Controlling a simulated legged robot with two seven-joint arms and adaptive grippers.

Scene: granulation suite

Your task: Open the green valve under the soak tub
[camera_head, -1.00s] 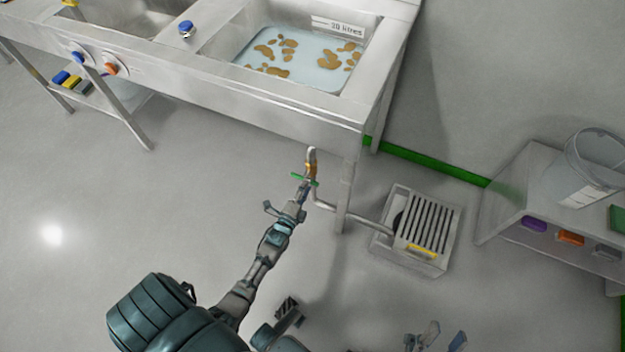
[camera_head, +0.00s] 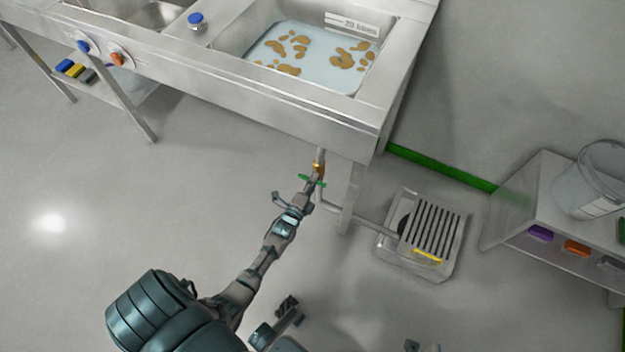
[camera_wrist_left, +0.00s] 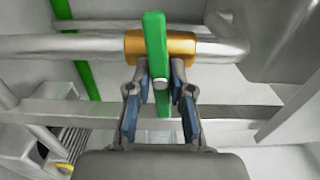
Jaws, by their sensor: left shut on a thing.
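The green valve handle (camera_head: 304,177) sits on an orange-brass valve body (camera_head: 319,168) on the pipe under the soak tub (camera_head: 290,112). In the left wrist view the green handle (camera_wrist_left: 155,50) lies across the pipe, over the brass body (camera_wrist_left: 183,47). My left gripper (camera_head: 310,188) is at the handle. In the wrist view its two fingers (camera_wrist_left: 160,88) stand on either side of the handle's lower part, shut on it. The tub holds pale water with brown pieces. Only tips of what looks like my right gripper (camera_head: 423,347) show at the bottom edge.
The drain pipe (camera_head: 365,224) runs right past a table leg (camera_head: 350,198) to a grated floor drain (camera_head: 432,232). A low shelf unit (camera_head: 520,205) with a clear bucket (camera_head: 592,180) stands at the right. The floor at the left is clear.

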